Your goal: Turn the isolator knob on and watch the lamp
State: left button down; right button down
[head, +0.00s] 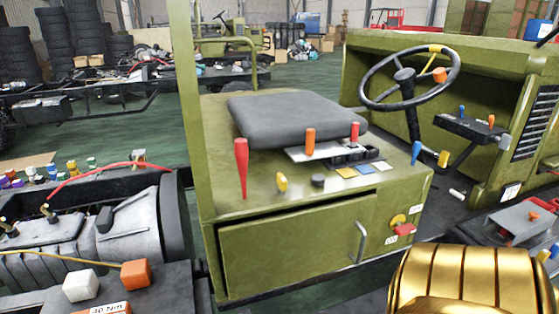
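A red and yellow knob (402,227) is on the right end of the front face of the green seat box (290,244). Its red part looks like a handle on a yellow plate, and I take it as the isolator knob. Small white labels sit beside it. I cannot tell which thing is the lamp; a dark round cap (318,181) sits on top of the box, and no lit light is clear. Neither of my grippers shows in the head view.
A large ribbed gold shape (470,282) fills the lower right, below the knob. A metal door handle (359,242) stands out left of the knob. Red (241,168), orange (309,141) and blue (416,152) levers rise around the grey seat (290,117). A steering wheel (408,76) is at upper right.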

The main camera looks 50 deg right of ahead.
aim_at(401, 229)
jog(key=z, duration=2.7)
jog(key=i+l+u, duration=0.1)
jog(key=l, duration=0.4)
jog(key=i+l+u, duration=0.1)
jog(key=l, duration=0.45)
